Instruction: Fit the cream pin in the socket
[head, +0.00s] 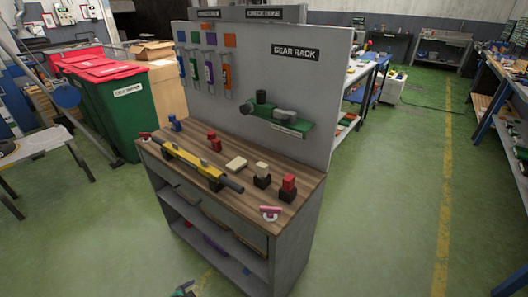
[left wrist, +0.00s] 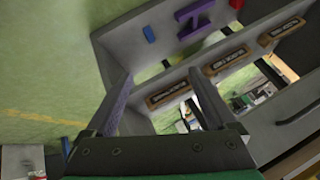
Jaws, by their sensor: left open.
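On the wooden bench top in the head view, a small cream piece (head: 262,168) stands on a dark block (head: 262,181). A flatter cream block (head: 237,163) lies to its left. I cannot tell which of them is the cream pin, and no socket is clear at this size. My left gripper shows only as a small part at the bottom edge of the head view (head: 184,290), low in front of the bench. In the left wrist view, its two fingers (left wrist: 160,103) are apart with nothing between them, facing the bench's shelves. My right gripper is not in view.
The bench top (head: 215,187) also bears a yellow bar with a dark rod (head: 195,163), a red piece on a dark block (head: 288,183) and a pink-red piece (head: 270,212). A grey panel (head: 240,95) rises behind. A purple piece (left wrist: 195,17) lies on a shelf.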

